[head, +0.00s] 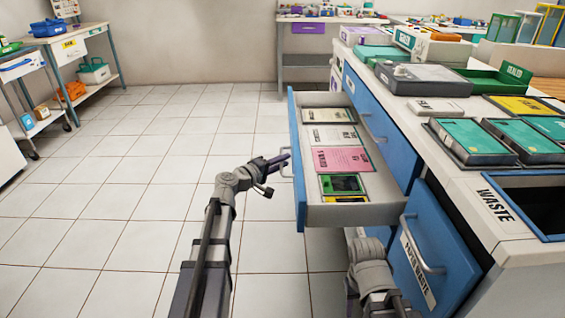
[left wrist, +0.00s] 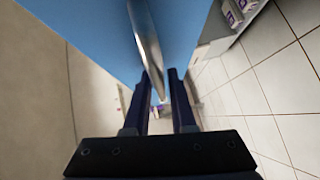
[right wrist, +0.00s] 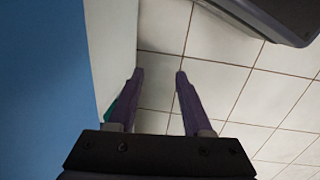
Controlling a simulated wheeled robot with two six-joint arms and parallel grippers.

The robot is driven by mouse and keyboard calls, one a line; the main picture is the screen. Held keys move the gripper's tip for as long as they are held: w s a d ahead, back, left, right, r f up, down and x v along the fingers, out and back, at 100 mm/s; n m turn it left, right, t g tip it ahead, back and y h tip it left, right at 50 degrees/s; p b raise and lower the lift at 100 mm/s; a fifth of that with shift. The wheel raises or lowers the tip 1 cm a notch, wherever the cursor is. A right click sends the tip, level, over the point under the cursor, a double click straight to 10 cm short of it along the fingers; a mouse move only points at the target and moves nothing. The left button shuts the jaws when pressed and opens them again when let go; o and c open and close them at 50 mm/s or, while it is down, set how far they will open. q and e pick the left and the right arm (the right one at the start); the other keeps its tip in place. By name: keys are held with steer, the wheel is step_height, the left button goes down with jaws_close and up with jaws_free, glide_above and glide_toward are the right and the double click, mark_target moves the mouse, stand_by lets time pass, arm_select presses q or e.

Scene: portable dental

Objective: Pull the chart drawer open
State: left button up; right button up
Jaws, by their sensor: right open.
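The chart drawer (head: 300,215) is a blue-fronted drawer standing pulled out from the counter on the right. Inside lie labelled cards, including a pink chart (head: 342,160) and a green-edged dark item. Its metal handle (head: 285,165) is on the blue front and also shows in the left wrist view (left wrist: 150,45).
The counter top (head: 410,115) holds trays, boxes and teal-topped cases. A paper waste drawer (head: 440,245) with a handle is close to my right arm, below a waste opening (head: 535,200). The tiled floor left of the drawer is clear. A cart (head: 35,75) stands far left.

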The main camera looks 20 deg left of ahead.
arm_select(q)
steer(key=shift+o, duration=1.3)
steer(key=p+v, duration=0.1)
steer(key=v, duration=0.6)
steer(key=shift+s+a, duration=0.2)
steer(key=shift+s, duration=0.15)
steer(key=shift+r, duration=0.1)
